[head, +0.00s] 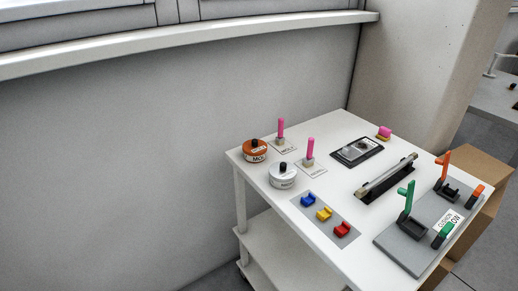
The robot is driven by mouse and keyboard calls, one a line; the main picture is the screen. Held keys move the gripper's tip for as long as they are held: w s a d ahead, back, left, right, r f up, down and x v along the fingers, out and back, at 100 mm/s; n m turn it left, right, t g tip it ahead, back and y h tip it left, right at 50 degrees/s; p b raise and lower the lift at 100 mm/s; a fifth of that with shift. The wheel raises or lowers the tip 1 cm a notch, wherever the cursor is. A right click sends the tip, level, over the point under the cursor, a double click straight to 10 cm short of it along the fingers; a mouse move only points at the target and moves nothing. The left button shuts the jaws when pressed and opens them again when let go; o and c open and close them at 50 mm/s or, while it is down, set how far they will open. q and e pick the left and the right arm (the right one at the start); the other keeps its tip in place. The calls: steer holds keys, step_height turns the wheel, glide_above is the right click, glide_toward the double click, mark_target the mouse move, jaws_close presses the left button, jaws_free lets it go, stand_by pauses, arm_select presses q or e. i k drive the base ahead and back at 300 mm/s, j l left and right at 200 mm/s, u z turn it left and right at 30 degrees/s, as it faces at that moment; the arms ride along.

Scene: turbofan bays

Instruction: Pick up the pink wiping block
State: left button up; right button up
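Two other pink things, upright pink-topped sticks (281,127) and (310,148), stand further left beside small labels. Neither of my grippers shows in this view.
The white table (265,183) also bears an orange-brown tin (255,154), a white tin (282,179), a dark panel (357,152), a bar (388,173), coloured holders and a grey board (402,258) with green and orange handles. A cardboard box (483,165) stands right of it.

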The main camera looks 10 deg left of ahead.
mark_target(384, 134)
steer(key=k, duration=0.5)
steer(key=k+u, duration=0.15)
steer(key=u, duration=0.95)
steer(key=k+l+u, duration=0.2)
steer(key=l, duration=0.15)
steer(key=l+u, duration=0.2)
steer(key=l, duration=0.15)
steer(key=k+l, duration=0.1)
steer(key=l, duration=0.3)
steer(key=k+l, duration=0.1)
steer(key=l, duration=0.25)
steer(key=k+l, duration=0.1)
steer(key=l, duration=0.3)
steer(key=k+l, duration=0.15)
steer(key=l, duration=0.25)
steer(key=k+l, duration=0.1)
steer(key=l, duration=0.25)
steer(key=k+l, duration=0.1)
steer(key=l, duration=0.3)
